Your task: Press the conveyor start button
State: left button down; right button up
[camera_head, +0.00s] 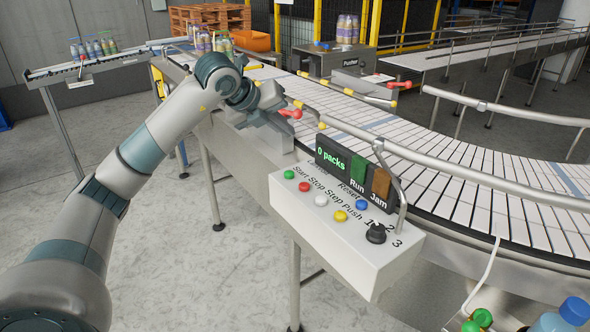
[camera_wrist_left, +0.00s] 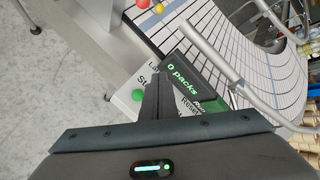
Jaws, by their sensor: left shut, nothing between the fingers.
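The white control box (camera_head: 350,258) stands beside the conveyor. Its green start button (camera_head: 289,174) is at the left end of the front row, with the word "Start" beside it. My left gripper (camera_head: 287,137) is shut and empty, above and behind the box's left end, apart from the green button in the head view. In the left wrist view the shut fingers (camera_wrist_left: 158,80) lie just right of the green button (camera_wrist_left: 138,95) and cover part of the panel lettering. I cannot tell the exact gap. My right gripper is not in view.
A red button (camera_head: 304,187), white button (camera_head: 321,200), yellow button (camera_head: 340,216), blue button (camera_head: 362,204) and black knob (camera_head: 376,233) share the panel. A display (camera_head: 331,154) reading "0 packs" and a bent rail (camera_head: 396,180) stand behind. Bottles (camera_head: 565,315) are at lower right.

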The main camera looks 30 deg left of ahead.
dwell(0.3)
pick_arm(q)
jog(key=b, duration=0.4)
send_over(286, 175)
jog(key=shift+f, duration=3.6)
jog(key=shift+f+b, duration=0.8)
jog(key=shift+b, duration=0.1)
jog(key=shift+f+b, duration=0.4)
jog(key=shift+b, duration=0.1)
